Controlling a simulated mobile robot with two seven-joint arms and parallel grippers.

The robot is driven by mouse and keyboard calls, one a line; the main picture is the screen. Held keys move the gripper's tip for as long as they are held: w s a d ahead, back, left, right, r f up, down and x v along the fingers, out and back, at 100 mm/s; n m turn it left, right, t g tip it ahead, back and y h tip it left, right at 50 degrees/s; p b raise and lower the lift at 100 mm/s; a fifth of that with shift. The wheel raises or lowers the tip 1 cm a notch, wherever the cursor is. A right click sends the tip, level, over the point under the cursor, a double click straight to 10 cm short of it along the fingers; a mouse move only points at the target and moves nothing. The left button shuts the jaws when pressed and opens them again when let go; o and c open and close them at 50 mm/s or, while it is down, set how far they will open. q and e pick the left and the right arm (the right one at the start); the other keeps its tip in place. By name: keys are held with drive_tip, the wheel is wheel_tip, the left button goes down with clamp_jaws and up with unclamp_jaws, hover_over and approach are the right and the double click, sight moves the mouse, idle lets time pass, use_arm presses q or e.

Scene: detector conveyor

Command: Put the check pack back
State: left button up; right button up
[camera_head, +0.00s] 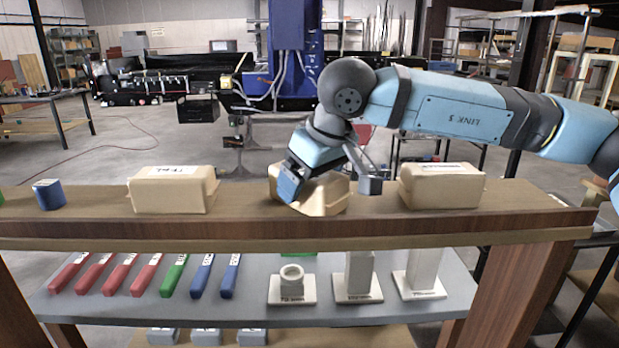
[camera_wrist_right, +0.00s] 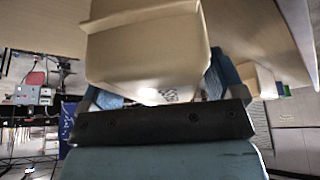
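Three beige lidded packs stand in a row on the wooden upper shelf: a left pack (camera_head: 172,190), a middle pack (camera_head: 325,196) and a right pack (camera_head: 441,187). Labels on top are too small to read surely. My right gripper (camera_head: 293,186) reaches down over the middle pack, which looks turned askew to the shelf. One blue finger covers its front left; the other is hidden. In the right wrist view, a beige pack (camera_wrist_right: 150,50) fills the space between the blue fingers, close to the palm. Firm contact is not clear. My left gripper is out of view.
The wooden shelf (camera_head: 250,228) has free room between the packs. The grey lower shelf (camera_head: 245,308) holds red, green and blue bars (camera_head: 122,273) and several pale stands (camera_head: 292,287).

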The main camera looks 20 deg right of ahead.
drive_tip(key=shift+o, duration=0.3)
drive_tip(key=shift+r, duration=0.15)
drive_tip(key=v, duration=1.2)
drive_tip(key=shift+s, duration=0.1)
